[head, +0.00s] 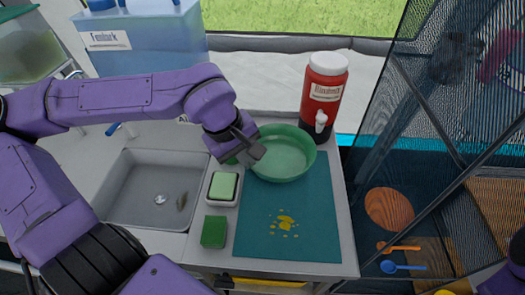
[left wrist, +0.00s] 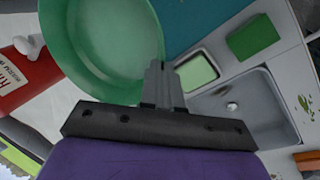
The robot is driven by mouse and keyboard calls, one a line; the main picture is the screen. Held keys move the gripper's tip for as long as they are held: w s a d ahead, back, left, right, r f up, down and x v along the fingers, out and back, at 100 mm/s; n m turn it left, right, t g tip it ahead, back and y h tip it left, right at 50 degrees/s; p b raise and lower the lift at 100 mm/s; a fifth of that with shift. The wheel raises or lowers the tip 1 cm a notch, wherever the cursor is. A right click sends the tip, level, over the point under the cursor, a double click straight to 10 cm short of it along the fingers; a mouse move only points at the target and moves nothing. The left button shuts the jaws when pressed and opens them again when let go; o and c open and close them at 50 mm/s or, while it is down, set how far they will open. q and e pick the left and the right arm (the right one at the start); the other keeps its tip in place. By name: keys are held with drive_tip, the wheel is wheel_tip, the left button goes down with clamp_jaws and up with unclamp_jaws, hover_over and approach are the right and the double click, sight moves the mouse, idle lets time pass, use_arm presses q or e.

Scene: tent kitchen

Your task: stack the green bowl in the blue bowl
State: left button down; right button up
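The green bowl (head: 287,157) is upright at the back of the teal mat, and it fills the upper left of the left wrist view (left wrist: 100,40). My left gripper (head: 254,151) is at the bowl's left rim. In the left wrist view its fingers (left wrist: 158,68) are close together at the rim and look shut on it. Whether the bowl rests on the mat or hangs just above it is unclear. I see no blue bowl in either view. My right gripper is not in view; only a bit of purple arm shows at the lower right edge.
A red drink dispenser (head: 324,92) stands right behind the bowl. A sink (head: 150,210), a sponge in a dish (head: 223,187) and a green block (head: 214,232) are left of the teal mat (head: 305,235). Yellow spots mark the mat's front. Spoons (head: 402,267) lie at right.

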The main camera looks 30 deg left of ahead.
use_arm(q)
drive_tip(key=w+a+f, duration=0.1)
drive_tip(key=w+f, duration=0.2)
drive_tip(key=f, duration=0.1)
drive_tip(key=w+a+f, duration=0.2)
drive_tip(key=w+f, duration=0.1)
drive_tip(key=w+a+f, duration=0.2)
drive_tip(key=w+f, duration=0.1)
drive_tip(key=f, duration=0.1)
drive_tip(key=shift+a+f+b, duration=0.15)
drive_tip(key=shift+f+b, duration=0.15)
drive_tip(key=shift+f, duration=0.05)
drive_tip(key=shift+s+f, duration=0.1)
drive_tip(key=shift+f, duration=0.3)
drive_tip(key=c, duration=1.5)
unclamp_jaws()
drive_tip(key=shift+o, duration=0.7)
drive_tip(key=shift+f, duration=0.15)
